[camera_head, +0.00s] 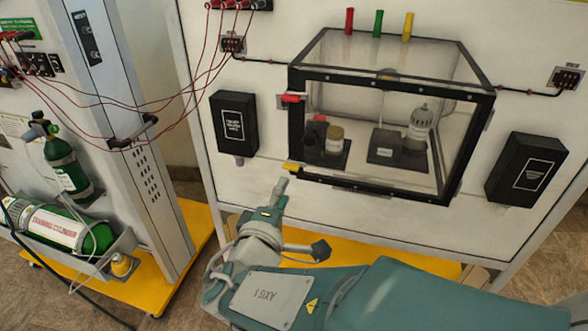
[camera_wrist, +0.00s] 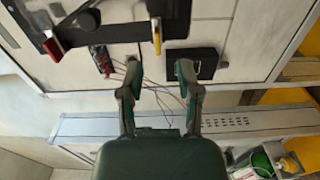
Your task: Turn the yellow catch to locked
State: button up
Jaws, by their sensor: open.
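The yellow catch (camera_head: 293,168) is a small tab at the lower left corner of the clear box's black door frame (camera_head: 380,189). In the wrist view the yellow catch (camera_wrist: 157,38) lies ahead of my fingertips, roughly in line with the gap between them. My gripper (camera_head: 280,187) is just below the catch in the head view. In the wrist view its two fingers (camera_wrist: 158,72) are spread apart with nothing between them. I cannot tell exactly how far it is from the catch. A red catch (camera_head: 292,98) is higher on the same frame edge and also shows in the wrist view (camera_wrist: 53,48).
A black box (camera_head: 233,122) is on the panel left of the clear box, and another (camera_head: 524,168) is at right. Red cables (camera_head: 150,105) hang at upper left. The panel below the door is clear.

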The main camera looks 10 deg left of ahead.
jog(key=s, duration=0.5)
jog(key=shift+s+a, duration=0.25)
jog(key=shift+s, duration=0.15)
jog(key=w+d+f+m+g+h, duration=0.1)
jog(key=d+m+g+h, duration=0.25)
jog(key=d, duration=0.55)
jog(key=w+d+f+m+g+h, duration=0.1)
jog(key=d+f+m+g+h, duration=0.2)
jog(key=d, duration=0.5)
jog(key=s+d+m+g+y, duration=0.6)
jog(key=s+d+m+y, duration=0.1)
jog(key=s+d+m, duration=0.2)
jog(key=shift+d+r+m+y, duration=0.15)
jog(key=shift+d+m+y, duration=0.2)
jog(key=shift+d+m, duration=0.35)
